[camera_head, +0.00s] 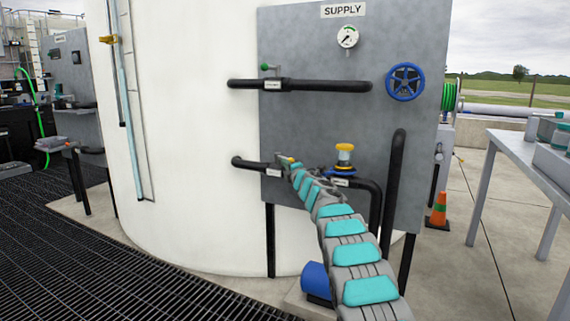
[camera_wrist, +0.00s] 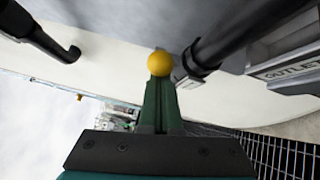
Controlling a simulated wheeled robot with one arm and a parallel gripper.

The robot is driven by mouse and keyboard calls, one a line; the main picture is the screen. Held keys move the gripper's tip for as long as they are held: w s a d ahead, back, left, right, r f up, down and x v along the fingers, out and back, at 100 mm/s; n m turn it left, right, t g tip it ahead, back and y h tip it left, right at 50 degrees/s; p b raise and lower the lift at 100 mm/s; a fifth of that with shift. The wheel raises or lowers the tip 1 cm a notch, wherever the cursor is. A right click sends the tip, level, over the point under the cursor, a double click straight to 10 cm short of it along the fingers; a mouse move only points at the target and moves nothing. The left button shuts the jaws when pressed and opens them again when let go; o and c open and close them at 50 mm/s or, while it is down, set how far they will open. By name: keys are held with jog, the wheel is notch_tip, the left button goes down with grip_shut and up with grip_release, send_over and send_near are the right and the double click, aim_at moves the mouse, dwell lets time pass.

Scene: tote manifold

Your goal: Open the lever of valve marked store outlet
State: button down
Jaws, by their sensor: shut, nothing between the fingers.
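The lower pipe (camera_head: 248,164) on the grey panel carries a valve with a white label (camera_head: 273,173), too small to read in the head view. In the wrist view, a label (camera_wrist: 292,66) reading "OUTLET" is at the right, partly cut off. A yellow ball knob (camera_wrist: 159,63) shows at the tips of my gripper (camera_wrist: 160,80), whose green fingers are shut with nothing between them. I cannot tell whether the fingertips touch the knob. In the head view my gripper (camera_head: 286,160) is at the lower valve and hides most of its lever.
An upper pipe (camera_head: 325,85) has a green-knobbed valve (camera_head: 265,67). A blue handwheel (camera_head: 405,82) and a gauge (camera_head: 347,37) are on the panel. A yellow-topped fitting (camera_head: 344,155) stands right of my gripper. A white tank (camera_head: 190,120) is behind; a cone (camera_head: 438,210) and table are right.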

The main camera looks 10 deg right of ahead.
jog(key=shift+d+r+p, duration=0.1)
jog(key=shift+d+p, duration=0.15)
jog(key=shift+p, duration=0.05)
jog(key=d+p, duration=0.1)
jog(key=p, duration=0.1)
jog(key=shift+w+d+r+p, duration=0.15)
jog(key=shift+w+r+p, duration=0.05)
jog(key=shift+p, duration=0.1)
jog(key=d+p, duration=0.1)
jog(key=p, duration=0.1)
jog(key=w+d+p, duration=0.1)
jog(key=p, duration=0.1)
jog(key=shift+d+f, duration=0.1)
jog(key=shift+d, duration=0.15)
